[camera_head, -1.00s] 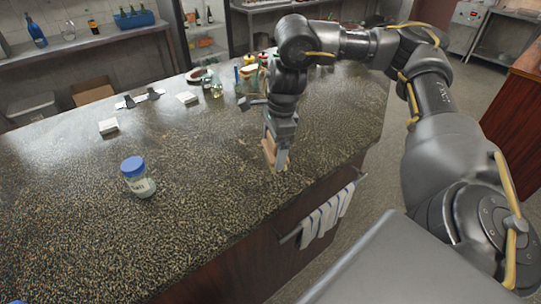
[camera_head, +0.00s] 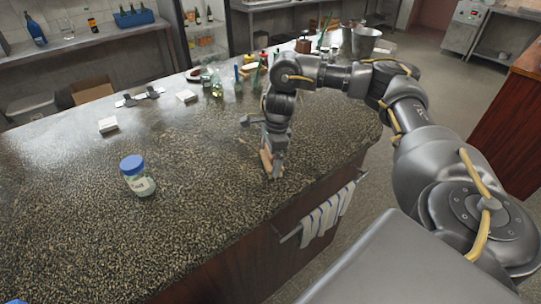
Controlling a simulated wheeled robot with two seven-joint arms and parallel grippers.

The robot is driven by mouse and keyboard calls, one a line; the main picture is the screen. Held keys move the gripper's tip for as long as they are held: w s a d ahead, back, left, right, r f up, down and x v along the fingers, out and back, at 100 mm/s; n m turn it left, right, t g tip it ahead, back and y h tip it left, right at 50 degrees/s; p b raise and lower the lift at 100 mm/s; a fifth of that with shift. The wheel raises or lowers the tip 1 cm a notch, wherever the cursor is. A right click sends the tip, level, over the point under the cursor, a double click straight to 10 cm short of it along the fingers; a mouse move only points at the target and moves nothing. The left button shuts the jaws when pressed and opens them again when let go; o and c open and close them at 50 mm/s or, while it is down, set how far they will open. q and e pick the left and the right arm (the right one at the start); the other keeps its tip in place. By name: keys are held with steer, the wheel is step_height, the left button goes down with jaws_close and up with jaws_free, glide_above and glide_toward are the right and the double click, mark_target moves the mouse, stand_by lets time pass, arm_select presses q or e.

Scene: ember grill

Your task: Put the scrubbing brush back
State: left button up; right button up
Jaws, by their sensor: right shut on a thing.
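My right gripper (camera_head: 273,170) points down over the right part of the speckled stone counter (camera_head: 190,225), near its front edge. It is shut on a light wooden piece, which looks like the scrubbing brush (camera_head: 265,161). The brush is at or just above the counter top; I cannot tell whether it touches. The gripper hides much of it, and its bristles do not show clearly. My left gripper is not in view.
A blue-lidded jar (camera_head: 137,176) stands on the counter to the left. White blocks (camera_head: 107,125) and bottles (camera_head: 216,88) stand toward the back. A metal bucket (camera_head: 365,41) is at the far right end. A striped towel (camera_head: 326,214) hangs on the front rail. The counter's middle is clear.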

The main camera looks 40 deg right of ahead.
steer(key=shift+a, duration=0.1)
steer(key=shift+f, duration=0.15)
steer(key=o, duration=0.6)
steer(key=shift+r, duration=0.6)
step_height(320, 180, up, 11)
steer(key=d+p, duration=0.1)
steer(key=shift+s+d, duration=0.35)
steer(key=shift+s, duration=0.05)
steer(key=shift+r+p, duration=0.15)
steer(key=shift+p, duration=0.15)
